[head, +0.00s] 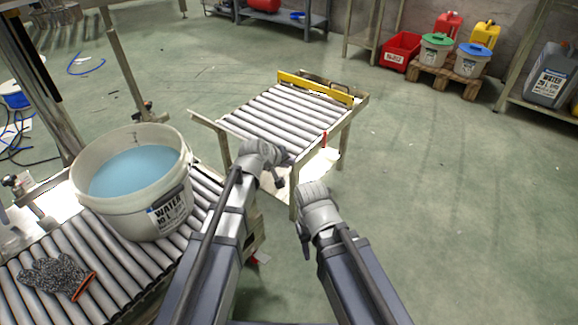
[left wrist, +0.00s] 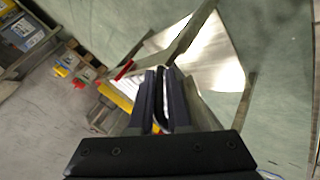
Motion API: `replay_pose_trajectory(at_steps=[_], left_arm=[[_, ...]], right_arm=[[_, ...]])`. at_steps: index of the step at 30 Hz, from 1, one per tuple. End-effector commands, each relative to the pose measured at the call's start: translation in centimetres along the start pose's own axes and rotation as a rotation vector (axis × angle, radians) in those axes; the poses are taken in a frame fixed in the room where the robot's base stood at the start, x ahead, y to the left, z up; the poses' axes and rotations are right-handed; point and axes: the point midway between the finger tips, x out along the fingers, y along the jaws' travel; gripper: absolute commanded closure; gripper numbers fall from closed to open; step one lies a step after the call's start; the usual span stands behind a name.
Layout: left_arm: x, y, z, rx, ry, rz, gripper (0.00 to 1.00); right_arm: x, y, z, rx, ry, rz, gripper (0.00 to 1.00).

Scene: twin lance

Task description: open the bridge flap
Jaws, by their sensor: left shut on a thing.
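The short roller section (head: 280,112), which I take to be the bridge flap, lies flat at the centre of the head view. A yellow bar (head: 315,88) runs across its far end, and a red tab (head: 325,139) shows at its near right. My left gripper (head: 280,172) is at its near edge. In the left wrist view the left jaws (left wrist: 158,88) are close together on a thin part, mostly hidden between the fingers. My right gripper (head: 316,198) is just right of the section's near leg; its fingertips are hidden, so its opening is unclear.
A white bucket of blue liquid (head: 132,182) stands on the near roller conveyor (head: 105,262), with a grey glove (head: 58,277) beside it. A red bin (head: 401,50) and a pallet (head: 446,78) with containers stand at the back right. The floor at right is clear.

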Motion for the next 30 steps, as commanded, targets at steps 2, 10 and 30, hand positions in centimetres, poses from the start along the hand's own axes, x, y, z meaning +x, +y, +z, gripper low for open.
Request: replay_pose_trajectory(at_steps=[2,10,30], left_arm=[[0.3,-1.0,0.4,-0.003,0.027,0.029,1.0],[0.7,-2.4,1.2,-0.014,0.121,0.17,1.0],[0.9,-2.6,1.1,-0.023,0.213,0.303,1.0]], right_arm=[[1.5,-0.1,-0.1,0.0,0.001,0.0,0.5],[5.8,-0.6,-0.3,0.0,0.002,0.0,0.5],[9.1,-0.9,-0.5,0.0,0.002,0.0,0.5]])
